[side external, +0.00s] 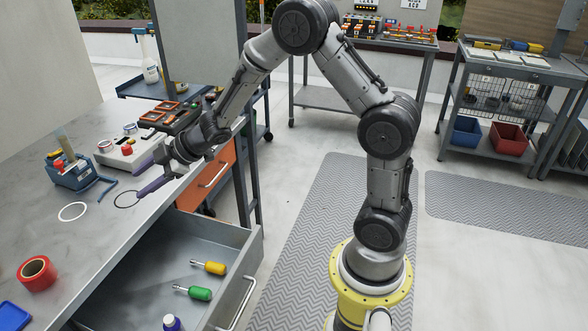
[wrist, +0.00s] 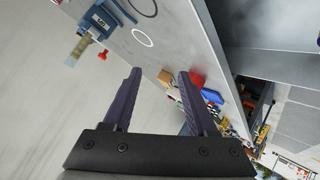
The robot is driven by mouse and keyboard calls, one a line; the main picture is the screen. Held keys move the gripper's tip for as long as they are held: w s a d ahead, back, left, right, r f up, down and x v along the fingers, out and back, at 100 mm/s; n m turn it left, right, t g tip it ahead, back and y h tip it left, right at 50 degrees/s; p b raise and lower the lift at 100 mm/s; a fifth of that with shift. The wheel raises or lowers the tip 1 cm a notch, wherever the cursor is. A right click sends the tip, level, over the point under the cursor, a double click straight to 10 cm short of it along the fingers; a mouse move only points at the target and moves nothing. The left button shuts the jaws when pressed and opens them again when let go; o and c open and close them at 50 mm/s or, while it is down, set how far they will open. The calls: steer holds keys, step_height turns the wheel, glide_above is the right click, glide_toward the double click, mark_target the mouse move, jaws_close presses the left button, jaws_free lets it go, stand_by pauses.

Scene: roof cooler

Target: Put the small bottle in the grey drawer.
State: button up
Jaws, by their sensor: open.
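The grey drawer (side external: 236,243) is pulled open below the workbench in the side external view. I cannot make out the small bottle in the wrist view.
A yellow-handled (side external: 209,267) and a green-handled screwdriver (side external: 194,292) lie in the drawer. On the bench are a blue device (side external: 73,174), a white ring (side external: 72,211), a red tape roll (side external: 37,272) and a grey box (side external: 126,155). An orange drawer (side external: 213,170) is beyond.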

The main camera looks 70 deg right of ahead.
steer(key=s+d+r+m+h, duration=0.6)
steer(key=s+r, duration=0.5)
steer(key=r, duration=0.1)
steer(key=s+a+f+m+g, duration=0.1)
steer(key=s+a+m+g, duration=0.1)
steer(key=s, duration=1)
steer(key=s+a+f+m+g+y, duration=0.1)
steer(key=s+a+m+g, duration=0.1)
steer(key=s, duration=1)
steer(key=shift+s+m+g+y, duration=0.3)
steer(key=shift+s+m+g, duration=0.1)
steer(key=shift+m, duration=0.3)
steer(key=shift+w+a+r, duration=0.1)
